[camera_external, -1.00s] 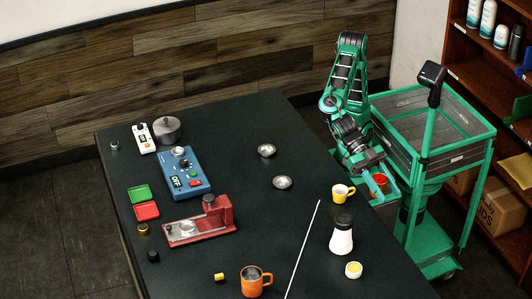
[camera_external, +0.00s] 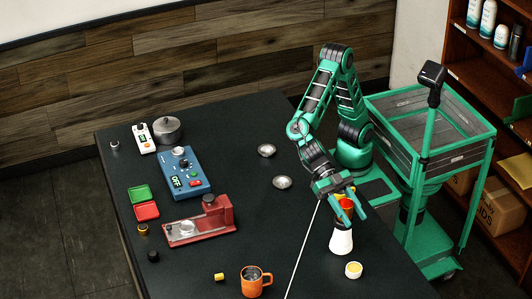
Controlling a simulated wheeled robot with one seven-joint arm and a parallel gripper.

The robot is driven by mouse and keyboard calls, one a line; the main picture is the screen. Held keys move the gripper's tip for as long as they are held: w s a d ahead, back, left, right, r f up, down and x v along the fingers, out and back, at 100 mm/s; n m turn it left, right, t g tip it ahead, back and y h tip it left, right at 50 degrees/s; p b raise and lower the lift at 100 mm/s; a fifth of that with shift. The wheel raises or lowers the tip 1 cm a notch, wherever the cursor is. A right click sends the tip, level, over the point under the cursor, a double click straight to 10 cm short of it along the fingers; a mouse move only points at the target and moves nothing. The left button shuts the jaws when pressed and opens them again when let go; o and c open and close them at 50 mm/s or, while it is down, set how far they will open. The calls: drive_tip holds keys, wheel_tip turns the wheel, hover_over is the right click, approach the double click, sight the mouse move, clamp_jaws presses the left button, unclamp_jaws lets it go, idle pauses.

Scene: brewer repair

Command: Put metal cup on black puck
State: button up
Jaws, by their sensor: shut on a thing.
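Two small round metal dishes stand on the table, one farther back (camera_external: 266,150) and one nearer (camera_external: 282,182); I cannot tell whether either is the metal cup. A small black round piece (camera_external: 153,256) lies at the table's left edge and may be the black puck. Another small dark-topped piece (camera_external: 115,145) is at the back left.
A blue device (camera_external: 184,176), red machine (camera_external: 222,215), grey pot (camera_external: 168,130) and green and red trays (camera_external: 139,193) fill the left side. An orange mug (camera_external: 251,285) and yellow-filled cup (camera_external: 354,270) stand in front. A thin white rod (camera_external: 300,255) crosses the table.

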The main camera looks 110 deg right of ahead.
drive_tip(key=shift+f, duration=0.2)
drive_tip(key=o, duration=1)
drive_tip(key=shift+f, duration=0.1)
drive_tip(key=shift+o, duration=0.2)
drive_tip(key=shift+d, duration=0.1)
drive_tip(key=v, duration=1.2)
